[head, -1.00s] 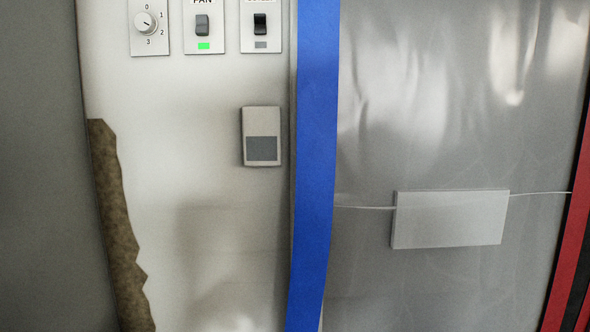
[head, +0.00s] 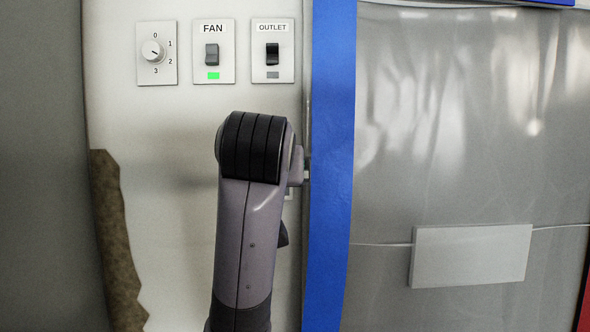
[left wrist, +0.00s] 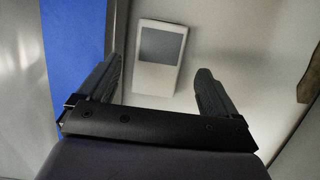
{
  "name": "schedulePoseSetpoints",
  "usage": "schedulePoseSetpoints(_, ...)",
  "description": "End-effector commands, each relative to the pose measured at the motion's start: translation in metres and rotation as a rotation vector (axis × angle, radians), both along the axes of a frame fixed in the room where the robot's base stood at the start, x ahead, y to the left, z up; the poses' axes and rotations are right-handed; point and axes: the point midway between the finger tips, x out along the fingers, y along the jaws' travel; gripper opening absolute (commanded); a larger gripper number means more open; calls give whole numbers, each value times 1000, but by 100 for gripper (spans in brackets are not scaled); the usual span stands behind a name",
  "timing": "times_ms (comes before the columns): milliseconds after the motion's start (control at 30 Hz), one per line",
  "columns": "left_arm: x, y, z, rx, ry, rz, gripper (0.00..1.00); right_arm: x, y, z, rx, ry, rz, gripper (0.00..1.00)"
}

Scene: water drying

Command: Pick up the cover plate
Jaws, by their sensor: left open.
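A small white plate with a grey rectangle (left wrist: 155,77), which I take to be the cover plate, is on the pale wall in the left wrist view. My left gripper (left wrist: 160,70) is open and empty, with one finger on each side of the plate and clear gaps to both. I cannot tell how far the fingertips are from the wall. In the head view my left arm stands in front of the plate and hides nearly all of it; the fingers are hidden too. My right gripper is not in view.
A dial plate (head: 157,53), a FAN switch (head: 213,52) with a green light and an OUTLET switch (head: 273,51) sit above my arm. Blue tape (head: 331,160) runs down close to its right. A blank grey panel (head: 472,256) hangs on plastic sheeting. Ragged brown damage (head: 117,240) marks the wall's left edge.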

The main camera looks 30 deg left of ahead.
Motion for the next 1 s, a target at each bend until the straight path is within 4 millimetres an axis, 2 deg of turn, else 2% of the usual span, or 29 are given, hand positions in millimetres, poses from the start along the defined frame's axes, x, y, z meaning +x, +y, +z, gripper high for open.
schedulePoseSetpoints(167, 4, 6, 5, -12, -3, 10, 93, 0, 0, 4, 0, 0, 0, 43)
schedulePoseSetpoints(600, 51, 35, -8, -10, -2, 9, 93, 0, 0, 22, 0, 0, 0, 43)
schedulePoseSetpoints(900, 55, 37, -11, -12, -5, 7, 93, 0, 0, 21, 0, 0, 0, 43)
schedulePoseSetpoints(967, 55, 37, -11, -11, -4, 7, 73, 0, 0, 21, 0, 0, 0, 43)
schedulePoseSetpoints(1000, 55, 37, -11, -11, -4, 8, 60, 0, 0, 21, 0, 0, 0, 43)
